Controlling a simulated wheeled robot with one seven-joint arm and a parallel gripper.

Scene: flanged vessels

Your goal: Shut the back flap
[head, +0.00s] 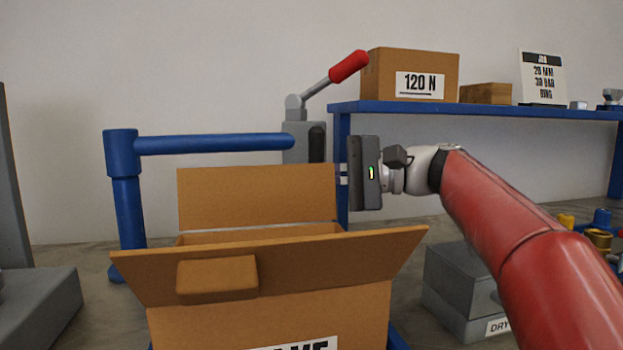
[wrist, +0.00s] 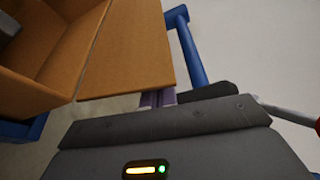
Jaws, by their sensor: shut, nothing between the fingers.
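An open brown cardboard box (head: 290,318) stands in the middle of the head view. Its back flap (head: 255,197) stands up along the far rim, and the wrist view shows the flap (wrist: 130,48) beside the box opening (wrist: 55,45). My gripper (head: 342,175) is shut and empty, at the right end of the back flap. In the wrist view its fingertips (wrist: 158,98) are close to the flap's near edge; I cannot tell whether they touch. The front flap (head: 330,258) leans outward toward me, with a small brown block (head: 217,279) on it.
A blue rail (head: 215,143) on a post runs behind the back flap. A grey clamp with a red handle (head: 348,66) stands behind. A blue shelf (head: 480,108) holds a carton marked 120 N (head: 410,72). Grey blocks (head: 460,285) lie at right.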

